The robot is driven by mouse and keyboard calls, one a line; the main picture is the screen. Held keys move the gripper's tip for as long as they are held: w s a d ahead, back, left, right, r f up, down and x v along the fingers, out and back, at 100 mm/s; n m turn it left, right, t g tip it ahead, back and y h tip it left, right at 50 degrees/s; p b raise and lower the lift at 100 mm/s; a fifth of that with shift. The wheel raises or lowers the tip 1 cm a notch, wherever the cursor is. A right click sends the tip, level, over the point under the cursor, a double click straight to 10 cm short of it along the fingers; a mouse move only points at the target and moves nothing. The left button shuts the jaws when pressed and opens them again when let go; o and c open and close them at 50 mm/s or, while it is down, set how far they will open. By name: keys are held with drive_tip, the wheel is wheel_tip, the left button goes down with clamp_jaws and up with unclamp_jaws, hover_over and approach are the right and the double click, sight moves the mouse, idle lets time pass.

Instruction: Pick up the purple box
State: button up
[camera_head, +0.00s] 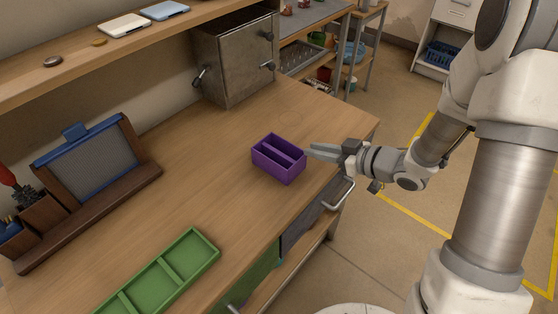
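The purple box (276,168) stands upright on the wooden workbench (215,155), near its front edge toward the right end. It is open on top and a divider splits it into long compartments. My gripper (312,150) reaches in from the right, its grey fingers pointing left at the box's right side. The fingertips look very close to the box's upper right edge. I cannot tell whether they touch it. The fingers overlap from this angle, so the gap between them does not show. The box does not look lifted or tilted.
A green divided tray (205,243) lies at the front left of the bench. A metal cabinet (237,60) stands behind the box. A dark wooden holder (95,190) with a blue-framed panel is at the left. Bare bench top surrounds the box on its left and back.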

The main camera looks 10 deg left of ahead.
sight(288, 143)
drive_tip(key=x, duration=0.4)
drive_tip(key=b+x, duration=0.1)
drive_tip(key=x, duration=0.4)
drive_tip(key=shift+a+r, duration=0.15)
drive_tip(key=shift+a, duration=0.1)
clamp_jaws()
idle(1.1)
